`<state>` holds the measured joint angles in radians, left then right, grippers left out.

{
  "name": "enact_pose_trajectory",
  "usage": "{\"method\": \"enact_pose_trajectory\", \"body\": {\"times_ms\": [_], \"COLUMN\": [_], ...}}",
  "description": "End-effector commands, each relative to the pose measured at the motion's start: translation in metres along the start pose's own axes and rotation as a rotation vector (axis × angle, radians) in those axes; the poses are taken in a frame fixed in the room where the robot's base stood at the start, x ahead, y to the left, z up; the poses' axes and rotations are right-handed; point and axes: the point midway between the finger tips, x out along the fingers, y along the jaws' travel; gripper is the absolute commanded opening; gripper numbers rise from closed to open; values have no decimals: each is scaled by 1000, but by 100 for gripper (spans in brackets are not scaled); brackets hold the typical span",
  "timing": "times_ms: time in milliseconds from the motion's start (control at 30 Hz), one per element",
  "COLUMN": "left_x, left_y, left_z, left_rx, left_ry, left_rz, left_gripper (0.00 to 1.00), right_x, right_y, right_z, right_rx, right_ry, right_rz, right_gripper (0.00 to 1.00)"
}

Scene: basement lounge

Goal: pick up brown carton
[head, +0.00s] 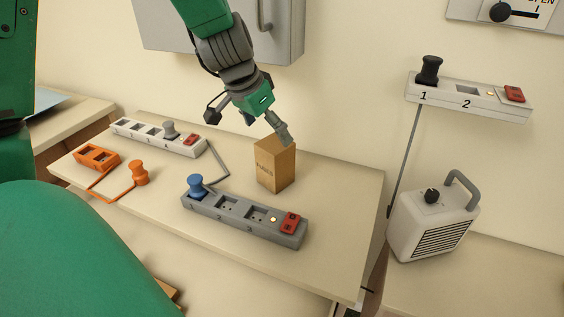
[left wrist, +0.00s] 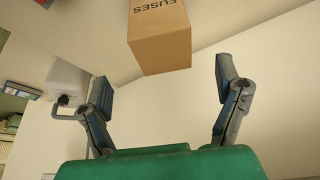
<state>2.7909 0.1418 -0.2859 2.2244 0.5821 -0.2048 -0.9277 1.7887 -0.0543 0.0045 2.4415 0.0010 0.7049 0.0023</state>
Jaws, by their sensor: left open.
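The brown carton (head: 275,168) stands upright on the table near its back edge, behind the grey power strip. In the left wrist view the carton (left wrist: 160,40) shows the word FUSES and lies ahead of the space between the fingers. My left gripper (head: 264,130) is above and beside the carton in the head view, with one finger overlapping the carton's top. In the left wrist view my left gripper (left wrist: 162,85) is spread wide with nothing between its fingers. Whether a finger touches the carton I cannot tell. My right gripper is in neither view.
On the table (head: 340,190) are a grey power strip (head: 235,218) with a blue plug, a white strip (head: 150,137) with a grey plug, and an orange socket (head: 97,156) with its plug. A heater (head: 432,222) stands right. A cabinet (head: 280,35) hangs behind my arm.

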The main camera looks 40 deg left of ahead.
Motion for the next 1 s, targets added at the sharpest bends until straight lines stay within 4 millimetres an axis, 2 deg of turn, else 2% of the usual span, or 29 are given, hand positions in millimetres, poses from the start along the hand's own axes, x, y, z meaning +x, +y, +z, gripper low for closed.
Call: {"method": "enact_pose_trajectory", "body": {"times_ms": [33, 133, 433, 700, 1000], "left_x": [14, 31, 54, 93, 97], "left_y": [0, -1, 1, 4, 2], "left_z": [2, 1, 0, 1, 1], "left_rx": [-3, -3, -2, -1, -1], "left_ry": [-4, -3, -1, -2, -1], "left_rz": [2, 2, -1, -1, -1], "left_gripper": [84, 84, 84, 84, 84], "right_x": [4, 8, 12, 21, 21], "right_y": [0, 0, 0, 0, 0], "right_z": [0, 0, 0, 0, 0], "right_rx": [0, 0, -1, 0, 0], "right_ry": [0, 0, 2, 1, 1], "right_rz": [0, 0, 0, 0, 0], "right_gripper": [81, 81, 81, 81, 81]}}
